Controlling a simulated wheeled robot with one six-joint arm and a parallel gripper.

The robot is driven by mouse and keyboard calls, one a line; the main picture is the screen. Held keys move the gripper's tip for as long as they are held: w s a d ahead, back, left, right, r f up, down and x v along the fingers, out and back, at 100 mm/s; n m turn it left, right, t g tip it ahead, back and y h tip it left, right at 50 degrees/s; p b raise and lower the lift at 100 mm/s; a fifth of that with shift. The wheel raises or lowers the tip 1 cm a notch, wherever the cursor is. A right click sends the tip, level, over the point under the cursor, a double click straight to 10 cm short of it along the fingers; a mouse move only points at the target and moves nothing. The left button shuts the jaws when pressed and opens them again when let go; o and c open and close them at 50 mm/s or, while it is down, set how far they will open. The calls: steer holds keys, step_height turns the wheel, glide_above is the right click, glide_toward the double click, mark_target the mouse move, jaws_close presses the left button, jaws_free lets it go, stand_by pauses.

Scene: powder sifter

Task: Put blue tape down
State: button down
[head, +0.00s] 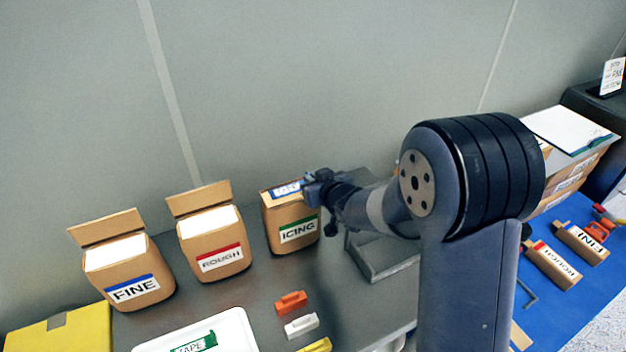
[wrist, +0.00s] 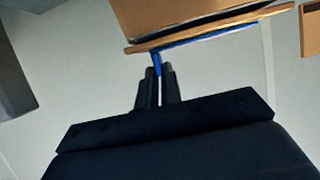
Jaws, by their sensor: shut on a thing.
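The blue tape (head: 285,190) shows as a blue strip with white lettering at the top of the ICING box (head: 299,232). In the wrist view the blue tape (wrist: 215,35) runs along the edge of the brown box flap (wrist: 180,38), and its near end lies between my fingertips. My gripper (head: 316,184) is at the top right corner of the ICING box. In the wrist view my gripper (wrist: 158,72) is shut on the tape's end. Whether the rest of the tape is stuck to the flap cannot be told.
The ROUGH box (head: 215,245) and FINE box (head: 128,275) stand open to the left. A white tray (head: 232,325) with a green tape piece (head: 194,343) is in front. Orange (head: 291,303) and white (head: 301,325) pieces lie beside it. A grey stand (head: 375,262) is right of the ICING box.

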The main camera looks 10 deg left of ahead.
steer(key=c, duration=1.6)
jaws_free()
steer(key=shift+f, duration=0.1)
steer(key=shift+r, duration=0.2)
steer(key=v, duration=1.2)
steer(key=shift+b, duration=0.4)
steer(key=shift+w+f, duration=0.1)
